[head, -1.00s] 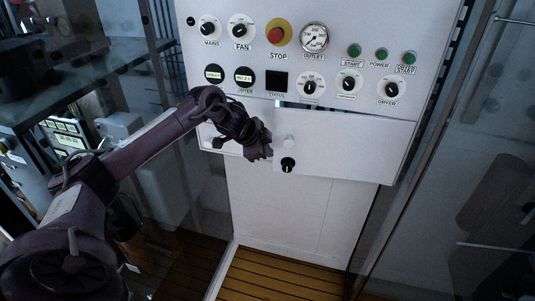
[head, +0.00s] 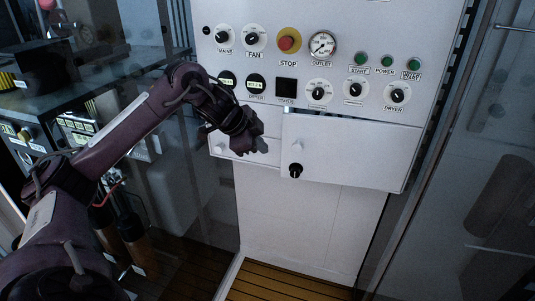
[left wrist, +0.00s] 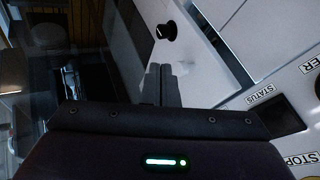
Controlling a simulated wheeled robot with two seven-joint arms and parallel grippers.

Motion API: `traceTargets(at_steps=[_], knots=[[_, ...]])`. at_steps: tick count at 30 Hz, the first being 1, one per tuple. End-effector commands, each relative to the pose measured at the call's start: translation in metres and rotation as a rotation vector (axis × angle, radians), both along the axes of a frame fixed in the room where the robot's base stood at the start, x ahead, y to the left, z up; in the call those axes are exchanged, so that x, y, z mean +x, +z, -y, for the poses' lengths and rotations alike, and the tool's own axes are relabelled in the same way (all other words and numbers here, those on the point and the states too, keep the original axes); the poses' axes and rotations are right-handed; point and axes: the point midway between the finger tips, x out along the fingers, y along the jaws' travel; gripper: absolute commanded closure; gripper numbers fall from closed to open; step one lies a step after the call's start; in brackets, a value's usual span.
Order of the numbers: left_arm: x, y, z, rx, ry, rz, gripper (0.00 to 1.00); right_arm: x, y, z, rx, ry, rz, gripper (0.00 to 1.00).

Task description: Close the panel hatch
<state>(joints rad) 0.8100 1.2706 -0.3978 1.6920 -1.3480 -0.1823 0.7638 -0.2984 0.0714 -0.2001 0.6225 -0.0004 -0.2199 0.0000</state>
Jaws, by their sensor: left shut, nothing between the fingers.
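The panel hatch (head: 350,150) is a wide white flap low on the white panel, with a black knob (head: 295,170) at its lower left. My left gripper (head: 262,146) is shut and empty, just left of the hatch's left edge, in front of the panel. In the left wrist view the shut fingers (left wrist: 161,84) point toward the hatch face (left wrist: 190,70), with the knob (left wrist: 166,31) beyond them. Contact is unclear. My right gripper is out of view.
Above the hatch are dials, a red stop button (head: 288,43), a gauge (head: 323,45) and green buttons. A smaller white cover (head: 230,148) with a pale knob is left of the hatch. Glass walls flank the panel; the wooden floor (head: 285,282) below is clear.

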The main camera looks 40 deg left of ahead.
Motion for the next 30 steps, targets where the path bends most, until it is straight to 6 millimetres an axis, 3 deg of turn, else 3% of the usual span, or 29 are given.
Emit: traceTargets(at_steps=[1,6,11,16,21,25,30], knots=[[0.002,-0.015,0.008,-0.01,-0.035,0.016,1.0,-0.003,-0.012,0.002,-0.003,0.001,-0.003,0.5],[0.015,-0.052,0.04,-0.042,-0.22,0.177,1.0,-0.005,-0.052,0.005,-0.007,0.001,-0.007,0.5],[0.02,-0.074,0.053,-0.032,-0.368,0.412,1.0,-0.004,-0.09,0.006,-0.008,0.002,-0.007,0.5],[0.013,-0.09,0.035,0.065,-0.439,0.673,1.0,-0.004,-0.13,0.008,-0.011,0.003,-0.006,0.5],[-0.006,-0.096,-0.001,0.247,-0.452,0.886,1.0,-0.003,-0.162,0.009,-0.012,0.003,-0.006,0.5],[-0.02,-0.094,-0.023,0.376,-0.451,0.979,1.0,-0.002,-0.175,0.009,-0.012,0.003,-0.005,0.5],[-0.028,-0.088,-0.035,0.456,-0.449,1.027,1.0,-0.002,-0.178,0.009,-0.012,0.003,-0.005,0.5]])
